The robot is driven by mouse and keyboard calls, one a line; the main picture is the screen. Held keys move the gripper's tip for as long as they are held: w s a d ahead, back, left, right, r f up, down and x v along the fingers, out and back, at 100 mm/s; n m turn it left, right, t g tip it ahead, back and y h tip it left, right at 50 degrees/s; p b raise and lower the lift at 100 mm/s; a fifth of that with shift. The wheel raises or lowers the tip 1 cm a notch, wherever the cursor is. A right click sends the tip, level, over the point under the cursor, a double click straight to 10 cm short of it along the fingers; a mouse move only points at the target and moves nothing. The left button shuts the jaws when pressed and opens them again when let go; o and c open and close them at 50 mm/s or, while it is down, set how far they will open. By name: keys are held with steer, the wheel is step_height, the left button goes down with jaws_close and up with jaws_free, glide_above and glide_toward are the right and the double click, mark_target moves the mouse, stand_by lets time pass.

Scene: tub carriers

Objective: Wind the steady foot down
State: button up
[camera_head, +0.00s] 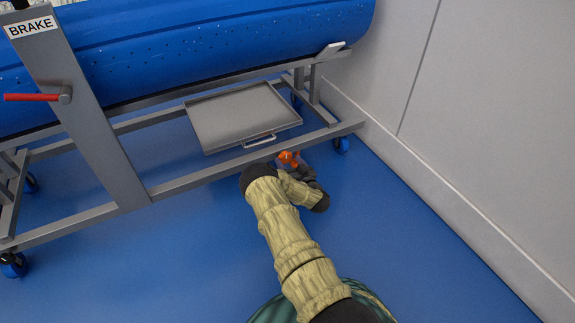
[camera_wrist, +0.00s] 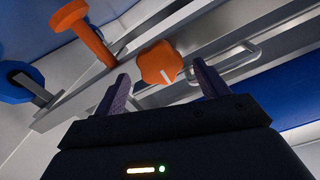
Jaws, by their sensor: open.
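In the wrist view, an orange lobed knob (camera_wrist: 158,63) with a white mark on its face shows between the tips of my gripper (camera_wrist: 160,71). The two purple-grey fingers are open, one on each side of it, and no contact shows. An orange stem with a round disc end (camera_wrist: 85,32) stands left of the knob, against the grey frame. I cannot tell which orange part is the steady foot. In the head view, the orange parts (camera_head: 289,158) show small at the lower frame rail, partly hidden by my arm.
A grey frame (camera_head: 180,186) on blue castors carries a blue tub (camera_head: 210,50). A grey tray (camera_head: 240,115) with a handle sits low in it. A red lever (camera_head: 32,97) is below the BRAKE label. A pale wall (camera_head: 480,130) stands right; the floor (camera_head: 190,265) in front is clear.

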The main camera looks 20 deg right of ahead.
steer(key=shift+w+b, duration=0.35)
steer(key=shift+w, duration=0.65)
steer(key=c, duration=1)
steer(key=shift+r+n+p, duration=0.1)
steer(key=shift+n+p, duration=0.2)
steer(key=shift+p, duration=0.25)
